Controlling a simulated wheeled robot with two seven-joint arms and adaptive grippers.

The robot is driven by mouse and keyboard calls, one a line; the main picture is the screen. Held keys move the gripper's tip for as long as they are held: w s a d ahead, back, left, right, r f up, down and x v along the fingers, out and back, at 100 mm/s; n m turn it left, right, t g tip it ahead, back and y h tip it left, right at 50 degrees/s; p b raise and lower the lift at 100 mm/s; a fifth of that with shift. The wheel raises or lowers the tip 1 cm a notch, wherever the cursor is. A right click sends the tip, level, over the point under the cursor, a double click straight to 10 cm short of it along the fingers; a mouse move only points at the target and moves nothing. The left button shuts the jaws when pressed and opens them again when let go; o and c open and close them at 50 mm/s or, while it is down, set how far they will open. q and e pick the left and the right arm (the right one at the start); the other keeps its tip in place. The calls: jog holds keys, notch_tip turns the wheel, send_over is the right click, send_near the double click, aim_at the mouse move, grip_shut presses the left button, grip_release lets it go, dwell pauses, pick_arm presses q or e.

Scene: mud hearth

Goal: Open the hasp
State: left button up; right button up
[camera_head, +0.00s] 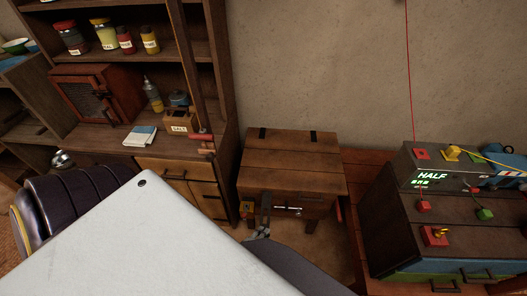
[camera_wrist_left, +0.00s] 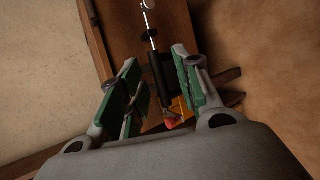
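A wooden chest (camera_head: 295,165) with a plank lid stands low against the wall in the head view. Its hasp, a dark strap (camera_head: 266,204) with a pale metal bar (camera_head: 289,208) beside it, is on the front face. In the left wrist view the dark strap (camera_wrist_left: 160,78) runs between my left gripper's green finger pads, and the bright bar (camera_wrist_left: 149,24) lies beyond. My left gripper (camera_wrist_left: 158,82) is open around the strap's line, with gaps at both sides; contact cannot be told. In the head view my pale arm link largely hides this gripper. My right gripper is in neither view.
A yellow piece (camera_wrist_left: 181,106) and a red knob (camera_wrist_left: 170,122) are close by the fingers. A wooden shelf unit (camera_head: 218,90) stands left of the chest. A dark cabinet (camera_head: 385,225) with a box marked HALF (camera_head: 432,168) stands right.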

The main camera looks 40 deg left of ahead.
pick_arm(q)
jog(key=s+a+r+p, duration=0.1)
jog(key=s+r+p, duration=0.4)
jog(key=s+r, duration=0.3)
notch_tip(320, 180, up, 2)
jog(key=shift+s+a+r, duration=0.1)
jog(key=shift+s+a, duration=0.1)
jog(key=shift+s, duration=0.05)
dwell(2.1)
dwell(0.3)
jog(key=shift+s+r, duration=0.1)
jog(key=shift+s, duration=0.05)
